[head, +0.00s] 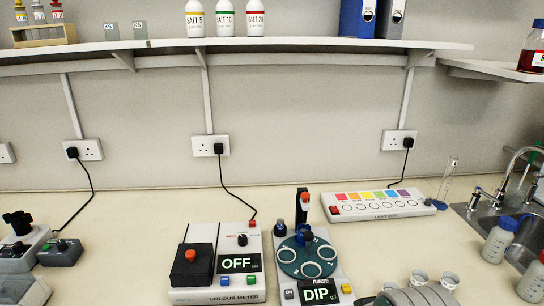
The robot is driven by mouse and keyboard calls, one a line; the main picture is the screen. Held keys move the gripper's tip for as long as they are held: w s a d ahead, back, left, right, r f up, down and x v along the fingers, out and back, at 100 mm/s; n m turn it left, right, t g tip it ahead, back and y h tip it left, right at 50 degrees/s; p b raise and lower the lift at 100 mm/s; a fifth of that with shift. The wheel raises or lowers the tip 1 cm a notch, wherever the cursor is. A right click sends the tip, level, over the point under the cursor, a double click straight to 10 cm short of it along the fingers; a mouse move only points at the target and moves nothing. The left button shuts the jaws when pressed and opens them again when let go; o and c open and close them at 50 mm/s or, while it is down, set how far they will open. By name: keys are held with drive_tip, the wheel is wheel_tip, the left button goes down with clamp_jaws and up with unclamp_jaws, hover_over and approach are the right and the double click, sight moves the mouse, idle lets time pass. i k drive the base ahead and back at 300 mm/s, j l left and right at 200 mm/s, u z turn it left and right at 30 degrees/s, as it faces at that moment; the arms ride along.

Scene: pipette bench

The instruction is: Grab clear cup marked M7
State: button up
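Clear round positions or cups also show on the green round plate (288,254) of the dip and rinse device; no M7 can be read there. Grey rounded shapes at the bottom edge partly cover the area below the pale cups, and I cannot tell what they are.
A colour meter (213,296) reading OFF stands left of the dip device. A light box (378,204) lies behind, with a clear cylinder (448,178) beside it. Bottles (500,240) and a sink (470,215) are at right. A shelf (270,45) crosses above.

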sight(450, 280)
drive_tip(key=k+z, duration=0.1)
drive_tip(key=z, duration=0.25)
drive_tip(key=k+l+z, duration=0.1)
drive_tip(key=z, duration=0.2)
drive_tip(key=l+z, duration=0.2)
drive_tip(key=z, duration=0.15)
drive_tip(key=i+l+u, duration=0.1)
drive_tip(key=l, duration=0.2)
drive_tip(key=i+l+u, duration=0.25)
drive_tip(key=l, duration=0.4)
drive_tip(key=i+l+u, duration=0.1)
drive_tip(key=l, duration=0.25)
drive_tip(key=i, duration=0.1)
